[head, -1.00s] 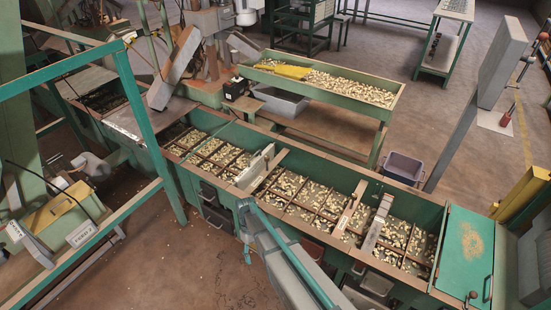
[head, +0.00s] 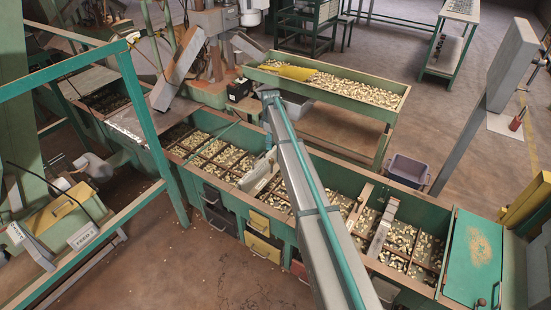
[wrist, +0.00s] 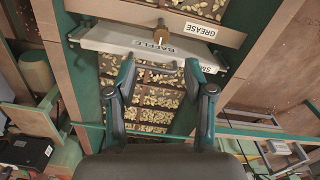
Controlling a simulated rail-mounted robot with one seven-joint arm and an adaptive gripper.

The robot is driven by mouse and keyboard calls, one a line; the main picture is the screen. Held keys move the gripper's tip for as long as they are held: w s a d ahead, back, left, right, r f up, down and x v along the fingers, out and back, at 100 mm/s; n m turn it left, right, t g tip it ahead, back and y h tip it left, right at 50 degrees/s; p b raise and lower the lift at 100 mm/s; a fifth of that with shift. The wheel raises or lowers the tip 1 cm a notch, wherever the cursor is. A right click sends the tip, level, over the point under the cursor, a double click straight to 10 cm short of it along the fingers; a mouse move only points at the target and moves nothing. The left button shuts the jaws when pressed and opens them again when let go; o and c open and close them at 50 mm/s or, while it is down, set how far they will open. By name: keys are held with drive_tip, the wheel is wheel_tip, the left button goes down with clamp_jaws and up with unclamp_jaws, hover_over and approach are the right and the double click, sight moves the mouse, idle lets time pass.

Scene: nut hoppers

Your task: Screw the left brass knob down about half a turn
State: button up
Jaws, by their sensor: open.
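In the wrist view a brass knob (wrist: 162,34) stands on a brown crossbar (wrist: 130,13), beside a white plate labelled BAFFLE (wrist: 110,42). It is the only brass knob I can make out there. My gripper (wrist: 160,72) is open and empty, its fingers apart below the plate in the picture, with the knob beyond the fingertips. In the head view the white plate (head: 260,172) crosses the hopper trough, partly hidden by my arm. I cannot make out the knob or my gripper's fingers in that view.
The green trough (head: 345,262) holds nuts in divided compartments. Another light plate (head: 383,228) crosses it farther right. A green nut tray (head: 392,112) stands behind. A GREASE label (wrist: 201,31) is right of the knob.

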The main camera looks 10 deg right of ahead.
sight(271, 159)
wheel_tip(271, 159, down, 11)
drive_tip(key=shift+a+r+p, duration=0.1)
drive_tip(key=shift+r+p, duration=0.1)
drive_tip(key=shift+p, duration=0.2)
clamp_jaws()
